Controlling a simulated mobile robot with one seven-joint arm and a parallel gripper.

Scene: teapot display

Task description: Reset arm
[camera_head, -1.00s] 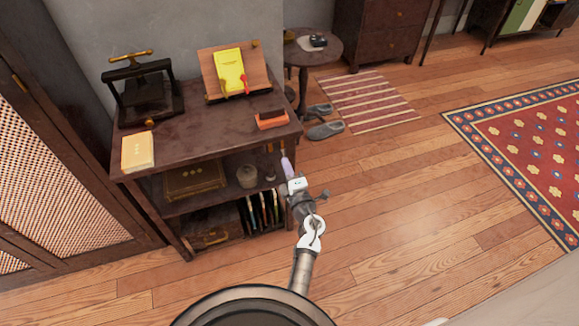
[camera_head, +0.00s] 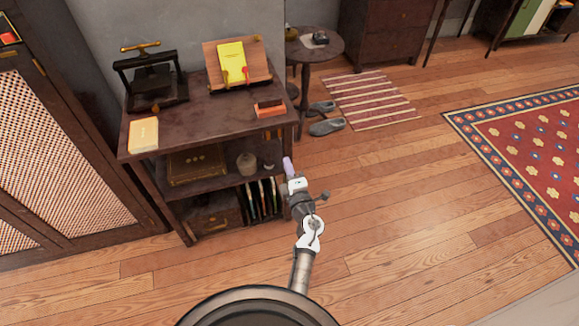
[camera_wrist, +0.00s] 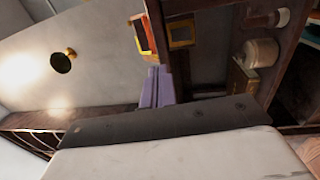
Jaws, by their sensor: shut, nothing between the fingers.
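My gripper (camera_head: 288,165) shows in the head view at the front right corner of the dark wooden shelf unit (camera_head: 190,133). Its lilac fingers are together, with nothing between them. In the wrist view the fingers of my gripper (camera_wrist: 157,88) point away from the camera, close to the dark edge of the shelf unit (camera_wrist: 208,70). Whether they touch the wood cannot be told.
The top holds a press (camera_head: 150,78), a cream book (camera_head: 143,134), a yellow book (camera_head: 232,62) on a stand and a red-brown item (camera_head: 269,108). A jar (camera_head: 247,163) stands on the shelf below. Slippers (camera_head: 326,126) lie by a striped mat (camera_head: 370,100).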

